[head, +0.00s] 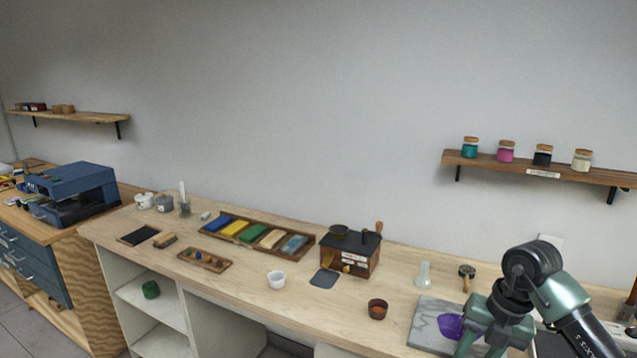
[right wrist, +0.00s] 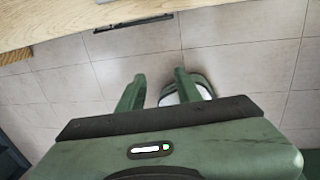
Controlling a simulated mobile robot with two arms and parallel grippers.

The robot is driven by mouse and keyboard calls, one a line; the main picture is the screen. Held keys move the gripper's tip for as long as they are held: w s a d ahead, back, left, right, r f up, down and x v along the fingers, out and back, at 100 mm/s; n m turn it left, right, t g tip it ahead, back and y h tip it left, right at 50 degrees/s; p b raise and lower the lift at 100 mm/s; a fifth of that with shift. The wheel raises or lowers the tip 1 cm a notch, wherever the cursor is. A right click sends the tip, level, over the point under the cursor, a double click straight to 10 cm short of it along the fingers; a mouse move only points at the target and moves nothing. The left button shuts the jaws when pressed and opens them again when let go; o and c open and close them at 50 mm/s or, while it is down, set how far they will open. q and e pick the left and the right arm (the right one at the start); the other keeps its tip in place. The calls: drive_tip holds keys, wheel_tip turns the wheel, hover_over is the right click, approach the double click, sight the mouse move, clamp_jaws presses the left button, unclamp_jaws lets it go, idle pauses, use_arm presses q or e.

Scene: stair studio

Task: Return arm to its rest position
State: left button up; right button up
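My right arm comes in from the lower right of the head view, with its green gripper (head: 480,348) low in the picture. There it overlaps the right part of a grey marble slab (head: 425,335) bearing a purple patch (head: 450,326). In the right wrist view the two green fingers of this gripper (right wrist: 160,90) stand apart with nothing held between them. Behind them are floor tiles, and the wooden bench edge (right wrist: 60,22) crosses the top. My left arm and gripper are not in view.
A wall shelf (head: 600,177) with jars hangs at right. Tiled floor (right wrist: 240,65) lies below the gripper.

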drive_tip(key=w+a+f+m+t+y, duration=0.1)
drive_tip(key=a+f+m+y, duration=0.1)
drive_tip(key=a+f+y, duration=0.55)
drive_tip(key=w+a+f+m+t+y, duration=0.15)
drive_tip(key=a+f+y, duration=0.35)
drive_tip(key=a, duration=0.5)
drive_tip(key=d+f+m+t+h, duration=0.2)
drive_tip(key=d+f+m+t, duration=0.15)
drive_tip(key=f+m, duration=0.35)
drive_tip(key=d+f+m+t+h, duration=0.25)
drive_tip(key=f+m+t, duration=0.3)
drive_tip(key=f, duration=0.35)
drive_tip(key=s+d+f+m+g+h+b, duration=0.1)
drive_tip(key=s+d+f+m+g+h, duration=0.2)
drive_tip(key=s+f, duration=0.85)
drive_tip(key=s+d+f+m+g+h, duration=0.1)
drive_tip(key=s+d+f+m+h, duration=0.4)
drive_tip(key=s+f, duration=0.6)
drive_tip(key=s+a+f+m+g+h, duration=0.1)
drive_tip(key=s+f, duration=0.4)
drive_tip(key=s, duration=0.8)
drive_tip(key=s+a+f+m+g+h, duration=0.1)
drive_tip(key=s+f+m+g, duration=0.2)
drive_tip(key=s, duration=1)
drive_tip(key=f+g, duration=0.1)
drive_tip(key=g, duration=0.2)
drive_tip(key=shift+s+a+f, duration=0.15)
drive_tip(key=shift+a+f, duration=0.05)
drive_tip(key=shift+f, duration=0.15)
drive_tip(key=shift+g, duration=0.25)
